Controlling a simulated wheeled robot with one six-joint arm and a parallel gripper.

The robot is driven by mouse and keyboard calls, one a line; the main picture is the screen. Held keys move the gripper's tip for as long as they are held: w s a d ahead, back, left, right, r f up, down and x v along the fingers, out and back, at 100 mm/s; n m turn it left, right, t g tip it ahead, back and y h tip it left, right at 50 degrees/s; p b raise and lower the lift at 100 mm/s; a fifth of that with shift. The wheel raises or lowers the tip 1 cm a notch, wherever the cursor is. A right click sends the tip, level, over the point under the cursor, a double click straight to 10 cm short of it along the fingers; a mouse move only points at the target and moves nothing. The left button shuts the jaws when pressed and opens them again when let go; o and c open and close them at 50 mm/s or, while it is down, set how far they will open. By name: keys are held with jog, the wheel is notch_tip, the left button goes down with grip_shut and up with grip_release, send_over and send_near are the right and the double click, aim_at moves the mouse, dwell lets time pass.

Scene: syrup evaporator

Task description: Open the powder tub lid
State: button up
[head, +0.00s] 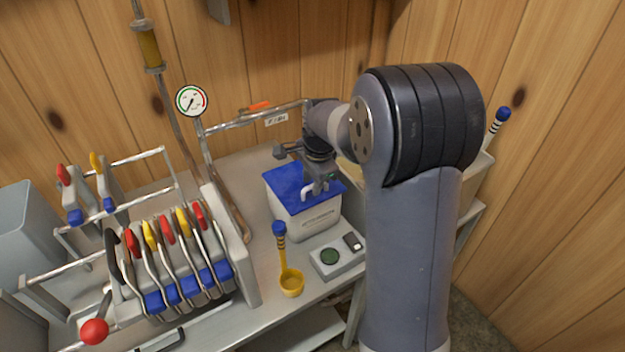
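The powder tub (303,222) is a white box with printed text on its front, standing on the counter in the head view. Its blue lid (283,181) lies flat on top and looks closed. A pale bent handle (308,192) shows at the lid's front edge. My gripper (319,186) is over the right half of the lid, pointing down close to the handle. My gripper and wrist hide part of the lid. The fingers are too small and dark to tell whether they are open or shut, or touching the handle.
A yellow scoop (290,281) with a blue-tipped handle and a small scale-like device (337,257) stand in front of the tub. A rack of coloured levers (170,255) is at left. A pipe with a gauge (192,101) runs behind. Wooden walls close the back and right.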

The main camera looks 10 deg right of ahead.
grip_shut()
jog(key=shift+r, duration=0.15)
dwell(0.4)
